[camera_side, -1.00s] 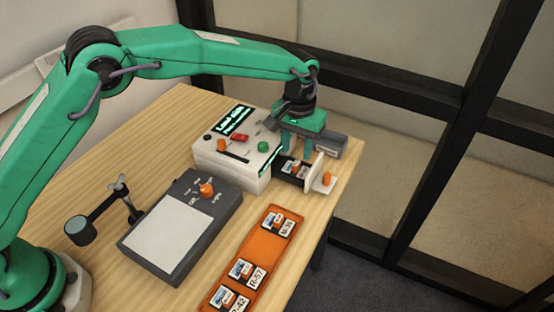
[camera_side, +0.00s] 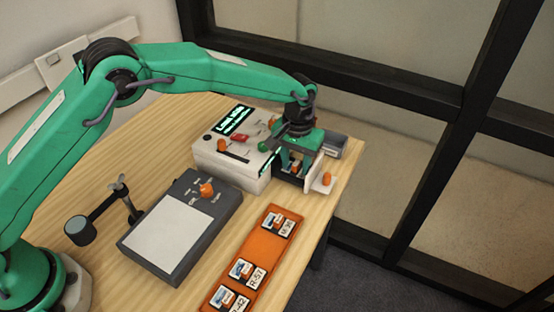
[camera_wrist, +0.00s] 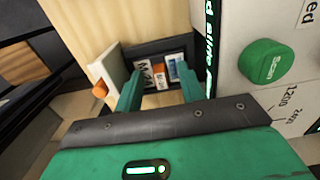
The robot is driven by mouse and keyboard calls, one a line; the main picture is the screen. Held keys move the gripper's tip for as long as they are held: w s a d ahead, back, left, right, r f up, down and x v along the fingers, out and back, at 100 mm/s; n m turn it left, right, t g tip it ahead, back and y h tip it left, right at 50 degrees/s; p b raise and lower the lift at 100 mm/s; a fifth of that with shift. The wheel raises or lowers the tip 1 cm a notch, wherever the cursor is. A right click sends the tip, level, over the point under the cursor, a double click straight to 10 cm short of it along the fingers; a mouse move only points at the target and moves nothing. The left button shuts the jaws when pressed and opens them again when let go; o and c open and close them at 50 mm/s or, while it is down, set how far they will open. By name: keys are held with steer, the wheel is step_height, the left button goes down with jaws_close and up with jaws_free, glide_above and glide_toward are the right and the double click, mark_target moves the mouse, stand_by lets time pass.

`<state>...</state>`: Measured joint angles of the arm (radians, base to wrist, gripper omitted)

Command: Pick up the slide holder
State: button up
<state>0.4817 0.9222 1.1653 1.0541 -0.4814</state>
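A slide holder (camera_wrist: 161,77) with a white label, an orange part and a small picture lies in the pulled-out dark drawer (camera_wrist: 150,50) of a white scanner. It also shows, partly hidden, between my fingers in the side view (camera_side: 293,166). My gripper (camera_side: 297,160) is lowered over this drawer and points down. In the wrist view my gripper (camera_wrist: 160,92) has one green finger on each side of the holder. The fingers stand apart, and I cannot tell whether they touch it.
The white scanner (camera_side: 228,170) with a green knob (camera_side: 264,146) stands close beside my gripper. The drawer's white front (camera_side: 315,175) has an orange knob. An orange tray (camera_side: 262,247) with several slide holders and a grey light pad (camera_side: 170,242) lie nearer the camera.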

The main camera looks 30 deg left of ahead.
mark_target(296, 167)
jaws_close()
steer(key=shift+r, duration=0.8)
steer(key=r, duration=0.3)
steer(key=shift+s+d, duration=0.3)
steer(key=shift+s, duration=0.05)
steer(key=s+d+r, duration=0.5)
steer(key=s+r, duration=0.1)
steer(key=s, duration=0.3)
steer(key=shift+d+r, duration=0.2)
steer(key=shift+d, duration=0.05)
steer(key=shift+s, duration=0.1)
